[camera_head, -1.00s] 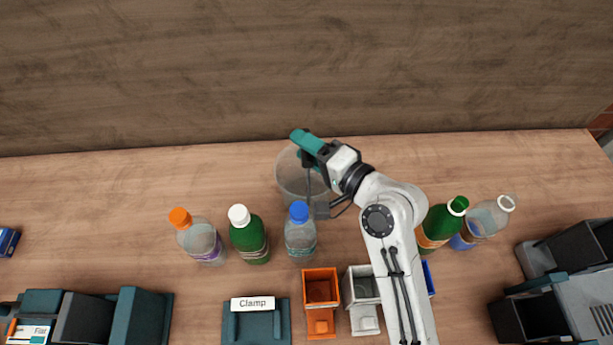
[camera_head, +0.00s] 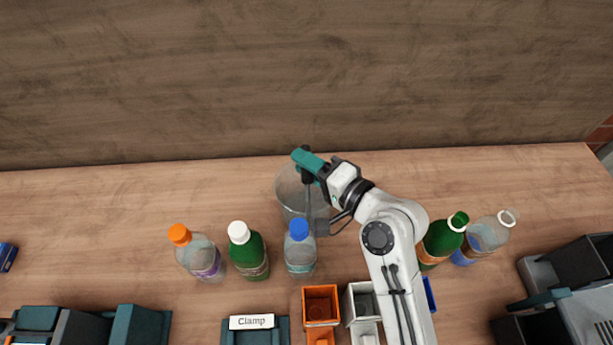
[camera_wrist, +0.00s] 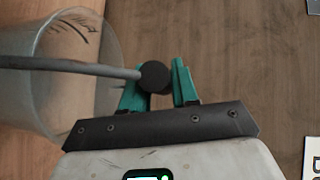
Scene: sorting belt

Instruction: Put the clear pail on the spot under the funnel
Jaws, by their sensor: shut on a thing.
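The clear pail (camera_head: 287,190) is a see-through bucket in the middle of the head view, behind the blue-capped bottle. It also shows at the upper left of the wrist view (camera_wrist: 72,68). My gripper (camera_head: 307,174) is over the pail's right part. In the wrist view my gripper (camera_wrist: 157,80) has its two teal fingers shut around a dark round grip on a grey handle bar, which runs left across the pail. Whether the pail's base touches the table is not clear. I see no funnel and no marked spot in these views.
Bottles with orange (camera_head: 179,234), white (camera_head: 238,232) and blue (camera_head: 299,229) caps stand in front and left. A green bottle (camera_head: 441,240) and a clear one (camera_head: 488,236) stand right of my arm. Orange (camera_head: 320,305) and grey bins are in front. The table behind is clear.

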